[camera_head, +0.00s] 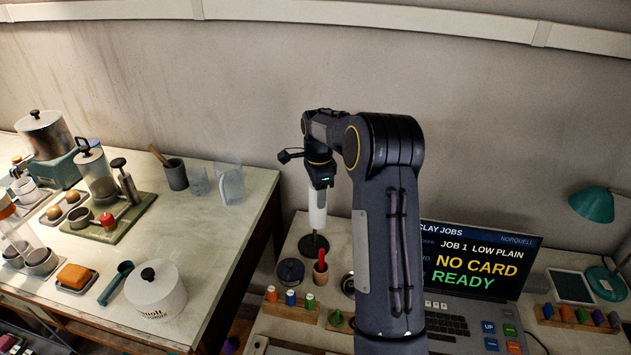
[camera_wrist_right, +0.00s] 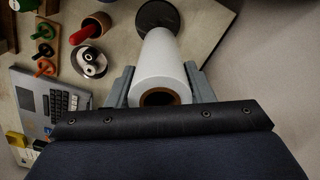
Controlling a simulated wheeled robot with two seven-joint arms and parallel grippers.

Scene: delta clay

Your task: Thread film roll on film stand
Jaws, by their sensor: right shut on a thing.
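The film roll (camera_head: 317,210) is a white upright cylinder. In the right wrist view the film roll (camera_wrist_right: 161,68) shows its near end with a brown core. My right gripper (camera_head: 320,184) is shut on the roll's upper part, and in the wrist view its fingers (camera_wrist_right: 160,88) sit on both sides of it. The film stand (camera_head: 313,246) has a round dark base below the roll; the base also shows beyond the roll's far end in the wrist view (camera_wrist_right: 157,15). A short dark gap shows between roll and base. I cannot tell whether a post is inside the core. My left gripper is not in view.
A red-handled tool in a holder (camera_head: 320,267) and a dark lidded pot (camera_head: 290,271) stand close by the stand. Blocks with coloured pegs (camera_head: 290,299) lie in front. A laptop (camera_head: 470,262) is at the right. A crowded table (camera_head: 225,265) is at the left.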

